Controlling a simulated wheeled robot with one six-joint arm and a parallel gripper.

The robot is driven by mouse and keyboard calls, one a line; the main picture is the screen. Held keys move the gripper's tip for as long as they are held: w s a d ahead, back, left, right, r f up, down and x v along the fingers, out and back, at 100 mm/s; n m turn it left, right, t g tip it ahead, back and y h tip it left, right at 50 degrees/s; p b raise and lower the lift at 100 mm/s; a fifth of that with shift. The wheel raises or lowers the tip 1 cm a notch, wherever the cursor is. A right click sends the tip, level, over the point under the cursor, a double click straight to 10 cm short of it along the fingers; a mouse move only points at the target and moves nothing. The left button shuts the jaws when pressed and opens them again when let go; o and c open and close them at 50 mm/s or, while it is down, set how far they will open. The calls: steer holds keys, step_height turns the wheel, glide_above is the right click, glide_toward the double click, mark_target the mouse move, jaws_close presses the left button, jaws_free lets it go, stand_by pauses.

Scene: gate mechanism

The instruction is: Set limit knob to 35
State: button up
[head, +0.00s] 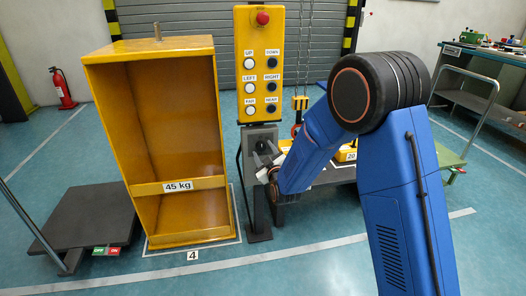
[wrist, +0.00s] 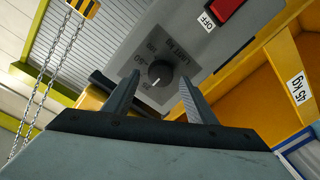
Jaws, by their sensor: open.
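The limit knob (wrist: 160,72) is a small round black knob on a grey plate (wrist: 190,45) with dark lettering reading roughly "LIMIT KG", turned over in the wrist view. A small white mark shows at the knob's lower left edge. In the head view my gripper (head: 264,160) is in front of the grey control box (head: 258,138) below the yellow button panel (head: 247,30).
A red switch (wrist: 232,8) labelled OFF sits beside the knob plate. A yellow 45 kg bin (head: 150,60) stands left of the post. Chains hang behind the panel. A dark low table (head: 345,172) with yellow weights is behind my arm. The front floor is clear.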

steer(key=shift+w+a, duration=0.2)
steer(key=shift+w, duration=0.3)
steer(key=c, duration=1)
steer(key=shift+c, duration=0.2)
steer(key=shift+m, duration=0.3)
steer(key=m, duration=0.3)
steer(key=shift+d+f+m+t, duration=0.1)
steer(key=shift+m+t, duration=0.2)
steer(key=shift+m, duration=1.8)
